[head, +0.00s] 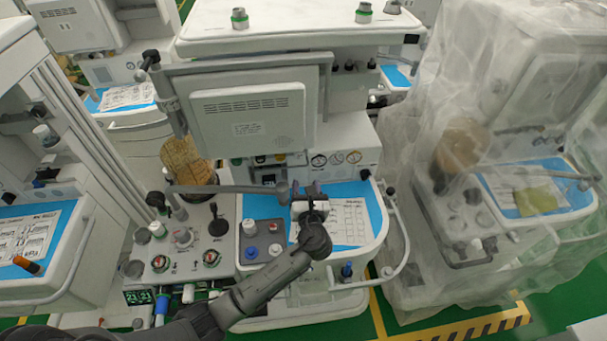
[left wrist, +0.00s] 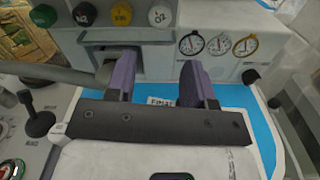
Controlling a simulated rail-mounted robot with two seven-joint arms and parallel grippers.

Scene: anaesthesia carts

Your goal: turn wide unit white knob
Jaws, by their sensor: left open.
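My left gripper (head: 306,188) is open and empty over the blue worktop of the middle unit; its two purple fingers (left wrist: 157,84) show apart in the left wrist view. Beyond them, a white round knob marked O2 (left wrist: 160,16) sits on the back panel, in a row with yellow, black and green ones. The gripper does not touch it. In the head view, a white knob (head: 249,227) also stands on the grey panel left of the gripper, near a blue knob (head: 251,252). I cannot tell which white knob the task means. My right gripper is not in view.
A grey bar (head: 225,188) crosses left of the gripper. Gauges (left wrist: 217,45) sit on the back panel. A black lever (head: 218,222) rises on the left. A printed sheet (head: 350,223) lies on the worktop. A translucent cover (head: 400,150) drapes the right unit.

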